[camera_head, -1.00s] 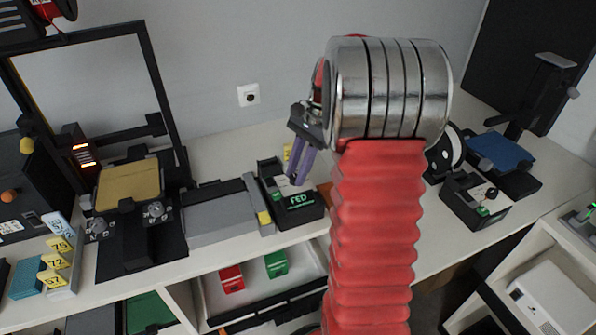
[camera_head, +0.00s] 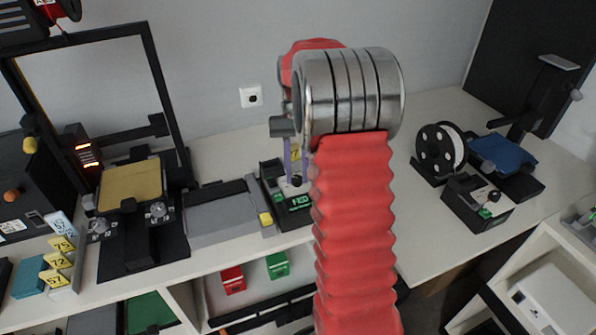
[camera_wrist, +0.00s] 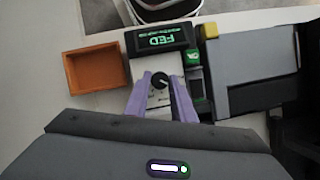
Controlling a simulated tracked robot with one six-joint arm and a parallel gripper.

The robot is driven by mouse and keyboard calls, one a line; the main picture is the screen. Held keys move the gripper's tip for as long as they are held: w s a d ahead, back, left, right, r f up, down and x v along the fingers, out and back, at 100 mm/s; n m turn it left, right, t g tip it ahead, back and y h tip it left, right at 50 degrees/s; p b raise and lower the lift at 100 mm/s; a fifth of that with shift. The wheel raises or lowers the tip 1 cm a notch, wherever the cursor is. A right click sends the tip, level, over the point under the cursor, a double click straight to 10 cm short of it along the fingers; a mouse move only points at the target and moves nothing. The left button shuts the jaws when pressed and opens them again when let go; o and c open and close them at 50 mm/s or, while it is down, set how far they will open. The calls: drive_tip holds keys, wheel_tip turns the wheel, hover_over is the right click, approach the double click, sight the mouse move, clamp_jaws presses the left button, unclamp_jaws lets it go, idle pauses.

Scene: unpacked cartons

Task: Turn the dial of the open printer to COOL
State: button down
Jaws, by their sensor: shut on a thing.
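A small control box with a lit green display reading FED stands on the bench; its white panel (camera_wrist: 138,75) carries a black dial (camera_wrist: 160,81). My gripper (camera_wrist: 161,88) has its purple fingers one on each side of the dial, shut on it. The dial's markings are too small to read. In the head view my gripper (camera_head: 296,180) reaches down onto the box (camera_head: 272,180), and my arm hides part of it. The open-frame printer with a gold bed (camera_head: 130,185) stands at the left, with two grey knobs on its front.
A grey flat unit (camera_head: 220,215) lies between the printer and the box. An orange tray (camera_wrist: 95,68) lies close beside the box. At the right are a spool (camera_head: 434,152), a similar control box (camera_head: 470,212) and a blue-bed printer (camera_head: 503,153).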

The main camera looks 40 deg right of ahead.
drive_tip(key=n+h, duration=0.1)
drive_tip(key=n, duration=0.2)
drive_tip(key=n+h, duration=0.1)
drive_tip(key=n, duration=0.2)
drive_tip(key=shift+w+a+n+g+h, duration=0.2)
drive_tip(key=shift+n+g+h, duration=0.1)
drive_tip(key=shift+n, duration=0.1)
drive_tip(key=c, duration=1.5)
unclamp_jaws()
drive_tip(key=shift+s, duration=0.1)
drive_tip(key=v, duration=1.3)
drive_tip(key=shift+w+a+r, duration=0.1)
drive_tip(key=shift+w+r, duration=0.1)
drive_tip(key=shift+r, duration=0.1)
